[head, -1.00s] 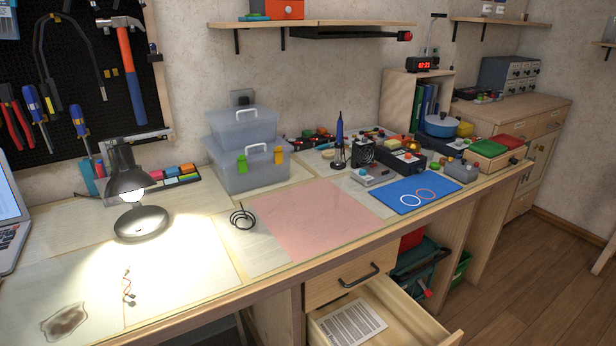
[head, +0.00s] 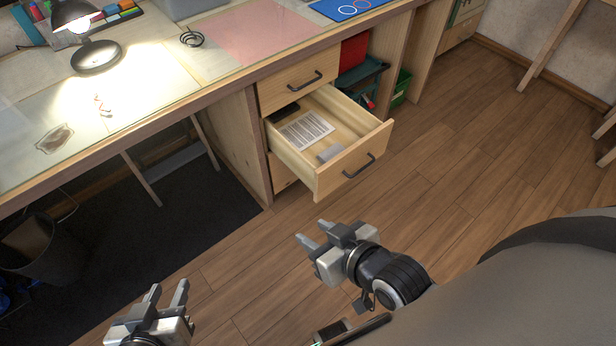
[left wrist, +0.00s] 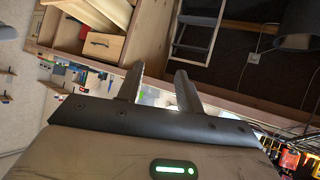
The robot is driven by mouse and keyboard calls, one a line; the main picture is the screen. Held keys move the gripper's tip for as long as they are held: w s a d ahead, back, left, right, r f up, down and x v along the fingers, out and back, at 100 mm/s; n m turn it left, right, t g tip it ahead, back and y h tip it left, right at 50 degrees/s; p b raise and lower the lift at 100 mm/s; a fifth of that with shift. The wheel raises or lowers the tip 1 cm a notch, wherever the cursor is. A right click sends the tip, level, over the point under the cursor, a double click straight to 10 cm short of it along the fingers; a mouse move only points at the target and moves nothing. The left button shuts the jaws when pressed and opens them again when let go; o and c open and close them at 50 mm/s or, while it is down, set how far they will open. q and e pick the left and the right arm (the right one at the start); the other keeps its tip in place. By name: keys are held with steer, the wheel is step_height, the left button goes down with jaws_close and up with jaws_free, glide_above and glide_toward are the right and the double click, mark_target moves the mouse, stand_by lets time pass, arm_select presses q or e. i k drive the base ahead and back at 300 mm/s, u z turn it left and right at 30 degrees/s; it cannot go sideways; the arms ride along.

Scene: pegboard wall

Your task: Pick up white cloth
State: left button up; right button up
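I cannot make out a white cloth for certain in any view. The open drawer (head: 345,170) holds a small pale grey item (head: 329,153) near its front, which could be a folded cloth. A printed white sheet (head: 306,130) lies behind it. My left gripper (head: 166,290) is at the bottom left of the head view, fingers apart and empty. It also shows in the left wrist view (left wrist: 158,76) with nothing between the fingers. My right gripper (head: 314,233) is over the floor in front of the drawer, fingers apart and empty.
The desk edge (head: 200,97) runs above the drawer. A lit lamp (head: 96,57) and a coil of wire (head: 192,38) stand on the desk. A dark bin (head: 38,240) is under the desk at left. The wooden floor (head: 440,170) to the right is clear.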

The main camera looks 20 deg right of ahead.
mark_target(335, 149)
steer(key=u, duration=0.4)
steer(key=k, duration=0.4)
steer(key=z, duration=1.05)
steer(key=i, duration=1.35)
steer(key=u, duration=0.55)
